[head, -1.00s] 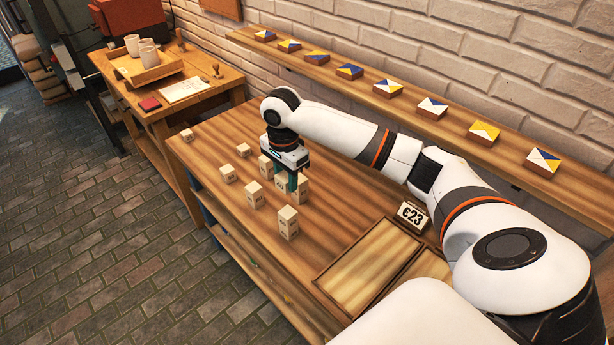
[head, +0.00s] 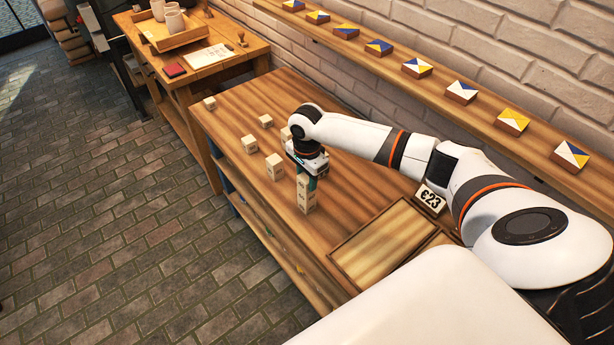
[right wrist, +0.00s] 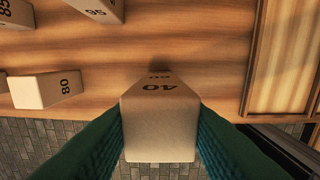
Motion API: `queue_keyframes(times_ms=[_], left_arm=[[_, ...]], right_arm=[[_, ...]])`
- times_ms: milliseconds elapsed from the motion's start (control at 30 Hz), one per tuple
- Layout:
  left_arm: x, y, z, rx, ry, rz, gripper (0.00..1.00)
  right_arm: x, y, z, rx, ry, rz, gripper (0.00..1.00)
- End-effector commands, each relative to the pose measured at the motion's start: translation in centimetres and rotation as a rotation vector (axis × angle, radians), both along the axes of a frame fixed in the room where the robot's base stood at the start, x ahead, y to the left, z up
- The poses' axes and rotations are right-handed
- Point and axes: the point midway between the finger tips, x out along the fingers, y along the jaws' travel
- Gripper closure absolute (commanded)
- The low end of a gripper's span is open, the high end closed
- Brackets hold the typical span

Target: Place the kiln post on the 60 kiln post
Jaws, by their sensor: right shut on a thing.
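My right gripper (head: 308,181) is shut on a pale wooden kiln post marked 40 (right wrist: 160,125). In the head view this held post (head: 303,183) is right above the 60 kiln post (head: 308,203), in line with it, near the front edge of the table. In the right wrist view only a sliver of the 60 kiln post (right wrist: 159,73) shows behind the held one, its number partly hidden. The two look very close together; I cannot tell whether they touch. My left gripper is not in view.
Other posts stand nearby on the table (head: 340,190): the 80 post (right wrist: 45,90), the 95 post (right wrist: 98,9) and several more. A shelf with painted tiles (head: 416,68) runs behind.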

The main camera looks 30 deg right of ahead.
Motion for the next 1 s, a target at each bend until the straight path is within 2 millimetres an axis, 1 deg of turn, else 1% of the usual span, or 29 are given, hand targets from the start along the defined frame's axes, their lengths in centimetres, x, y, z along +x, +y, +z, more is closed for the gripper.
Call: queue_keyframes(times_ms=[67,100,200,467,567,667,1000], left_arm=[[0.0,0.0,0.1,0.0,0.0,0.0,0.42],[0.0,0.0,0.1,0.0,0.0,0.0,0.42],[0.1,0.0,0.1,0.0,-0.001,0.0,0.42],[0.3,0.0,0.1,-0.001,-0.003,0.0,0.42],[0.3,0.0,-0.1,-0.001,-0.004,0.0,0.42],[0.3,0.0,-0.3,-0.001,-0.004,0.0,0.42],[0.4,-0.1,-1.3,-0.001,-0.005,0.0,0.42]], right_arm=[[0.0,0.0,-0.2,0.001,0.001,0.0,0.89],[0.0,0.0,-0.2,0.001,0.0,0.0,0.57],[0.0,0.0,-0.2,0.0,0.0,0.0,0.42],[0.0,0.0,-0.1,0.0,0.0,0.0,0.42],[0.1,0.0,0.3,0.0,-0.002,0.0,0.42],[0.1,0.0,1.6,0.0,-0.003,0.0,0.42],[0.1,0.0,8.7,0.001,-0.004,0.0,0.42]])
